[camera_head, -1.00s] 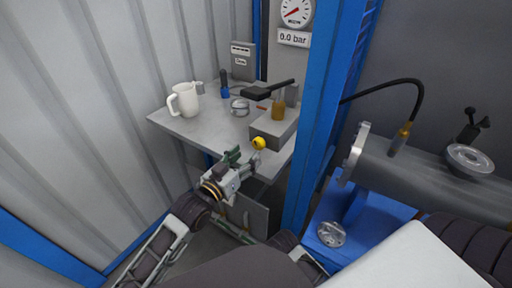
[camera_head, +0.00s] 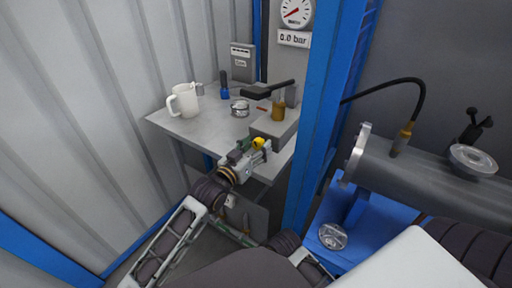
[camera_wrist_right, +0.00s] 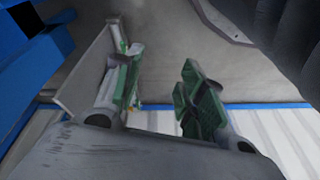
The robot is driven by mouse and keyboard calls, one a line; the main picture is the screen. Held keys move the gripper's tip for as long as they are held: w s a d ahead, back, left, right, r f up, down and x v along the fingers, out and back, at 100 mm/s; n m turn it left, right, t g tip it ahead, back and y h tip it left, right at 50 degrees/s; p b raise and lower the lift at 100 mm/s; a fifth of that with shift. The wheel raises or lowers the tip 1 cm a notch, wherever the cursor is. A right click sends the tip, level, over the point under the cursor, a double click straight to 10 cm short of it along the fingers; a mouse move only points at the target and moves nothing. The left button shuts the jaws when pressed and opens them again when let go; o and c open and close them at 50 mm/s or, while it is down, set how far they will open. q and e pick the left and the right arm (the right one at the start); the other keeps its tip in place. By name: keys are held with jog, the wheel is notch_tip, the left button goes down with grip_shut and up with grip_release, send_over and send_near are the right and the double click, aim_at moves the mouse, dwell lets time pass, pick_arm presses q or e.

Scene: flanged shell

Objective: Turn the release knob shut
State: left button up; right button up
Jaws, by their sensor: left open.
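The yellow release knob (camera_head: 258,143) is on the front of the grey pump block (camera_head: 276,127) at the table's front right edge. My left gripper (camera_head: 255,149) is open, with its fingertips at the knob, one on each side in the picture. I cannot tell whether they touch it. The gauge (camera_head: 296,12) stands above a plate reading 0.0 bar (camera_head: 293,39). My right gripper shows in the right wrist view (camera_wrist_right: 163,92), with its green-padded fingers apart and nothing between them.
A white mug (camera_head: 184,101), a blue-based tool (camera_head: 224,86) and a small metal part (camera_head: 239,107) are on the table (camera_head: 190,129). A blue post (camera_head: 318,110) rises right of the pump. The grey flanged shell (camera_head: 420,175) lies beyond it.

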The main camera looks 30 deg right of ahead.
pick_arm(q)
jog(key=shift+c, duration=0.2)
jog(key=c, duration=1)
jog(key=shift+o, duration=0.2)
jog(key=shift+r+m+p, duration=0.1)
jog(key=shift+m+p, duration=1.8)
jog(key=shift+m, duration=0.5)
pick_arm(e)
jog(key=shift+g+h, duration=0.3)
jog(key=shift+g, duration=0.2)
jog(key=shift+s+d+f, duration=0.2)
jog(key=shift+f, duration=0.65)
jog(key=shift+s+d+f, duration=0.2)
jog(key=shift+f, duration=0.65)
jog(key=shift+s+d+f, duration=0.2)
jog(key=shift+f, duration=0.65)
pick_arm(q)
jog(key=o, duration=1)
